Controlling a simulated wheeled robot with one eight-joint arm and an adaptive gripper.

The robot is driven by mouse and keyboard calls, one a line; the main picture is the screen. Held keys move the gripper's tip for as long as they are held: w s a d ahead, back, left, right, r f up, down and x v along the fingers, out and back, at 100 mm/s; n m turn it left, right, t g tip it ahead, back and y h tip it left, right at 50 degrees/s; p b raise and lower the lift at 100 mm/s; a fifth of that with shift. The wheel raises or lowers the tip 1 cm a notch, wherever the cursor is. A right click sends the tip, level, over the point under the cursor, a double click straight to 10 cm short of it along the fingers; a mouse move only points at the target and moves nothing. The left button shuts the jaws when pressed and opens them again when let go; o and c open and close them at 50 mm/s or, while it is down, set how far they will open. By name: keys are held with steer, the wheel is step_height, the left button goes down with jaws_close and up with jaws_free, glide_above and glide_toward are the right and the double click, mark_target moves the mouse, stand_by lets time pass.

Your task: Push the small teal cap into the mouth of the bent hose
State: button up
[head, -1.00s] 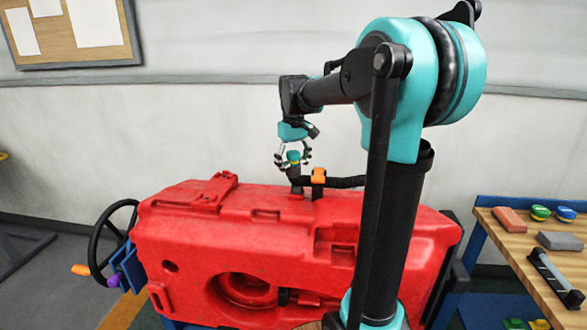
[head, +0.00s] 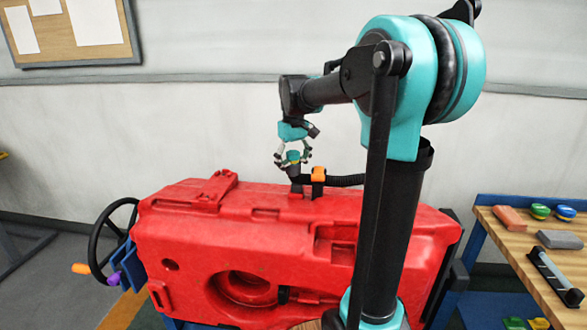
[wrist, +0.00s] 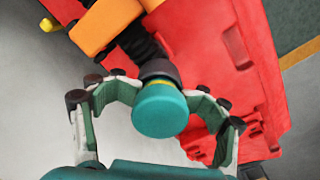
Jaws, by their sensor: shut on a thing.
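The small teal cap (wrist: 160,112) is between the fingers of my gripper (wrist: 163,97) in the wrist view, with the fingers shut on its sides. A thin yellow band shows between the cap and the dark mouth of the bent hose (wrist: 158,69). The cap lines up with the mouth; how deep it sits in it cannot be told. In the head view my gripper (head: 293,160) is above the upright end of the black bent hose (head: 345,181), with the cap (head: 293,155) at that end.
An orange clamp (head: 318,174) holds the hose on top of the red tank (head: 200,245). A black steering wheel (head: 100,235) is at the tank's left. A wooden bench (head: 505,245) with several small items stands at the right. The wall behind is bare apart from a notice board (head: 75,55).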

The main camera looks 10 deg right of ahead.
mark_target(293, 152)
steer(key=shift+c, duration=0.3)
steer(key=o, duration=1.8)
steer(key=shift+o, duration=0.3)
steer(key=shift+r, duration=0.2)
steer(key=shift+r, duration=2.1)
steer(key=shift+w+r, duration=0.1)
steer(key=shift+r, duration=2.4)
